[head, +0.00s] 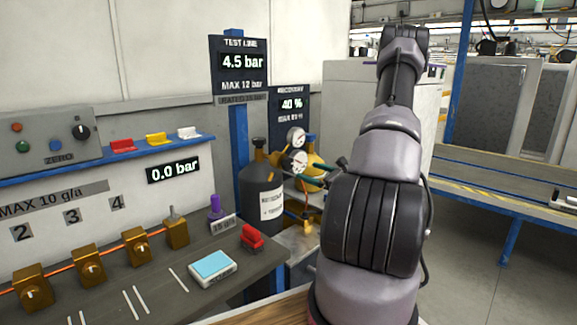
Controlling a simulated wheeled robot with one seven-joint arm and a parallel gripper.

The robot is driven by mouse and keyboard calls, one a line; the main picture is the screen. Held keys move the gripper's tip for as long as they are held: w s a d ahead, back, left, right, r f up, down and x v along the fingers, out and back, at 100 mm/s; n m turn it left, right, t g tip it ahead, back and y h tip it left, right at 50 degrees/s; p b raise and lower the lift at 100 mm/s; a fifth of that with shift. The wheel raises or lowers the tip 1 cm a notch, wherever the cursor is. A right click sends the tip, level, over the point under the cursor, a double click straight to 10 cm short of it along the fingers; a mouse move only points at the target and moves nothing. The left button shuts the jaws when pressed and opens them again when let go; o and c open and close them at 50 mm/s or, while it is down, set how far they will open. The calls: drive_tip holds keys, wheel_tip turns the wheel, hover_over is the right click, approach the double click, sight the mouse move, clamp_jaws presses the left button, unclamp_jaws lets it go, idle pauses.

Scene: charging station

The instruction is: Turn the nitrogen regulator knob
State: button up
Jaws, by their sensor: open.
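The dark grey nitrogen cylinder (262,182) stands upright behind the bench in the head view, with a white label on its front. A brass regulator (281,158) sits at its top right, with two round white gauges, an upper one (296,138) and a lower one (295,161). I cannot clearly make out the regulator knob among the small dark and brass parts there. My arm rises in front, right of the cylinder. My gripper does not show.
The test line display (242,62) reads 4.5 bar, max 12 bar. A recovery display (291,104) reads 40 %. The bench (150,290) holds several brass valves, a red clamp-like item (252,238) and a blue-topped box (212,267).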

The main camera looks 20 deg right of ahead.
sight(290, 164)
drive_tip(key=x, duration=1)
drive_tip(key=shift+w+a, duration=0.15)
drive_tip(key=shift+w, duration=0.1)
drive_tip(key=c, duration=1.4)
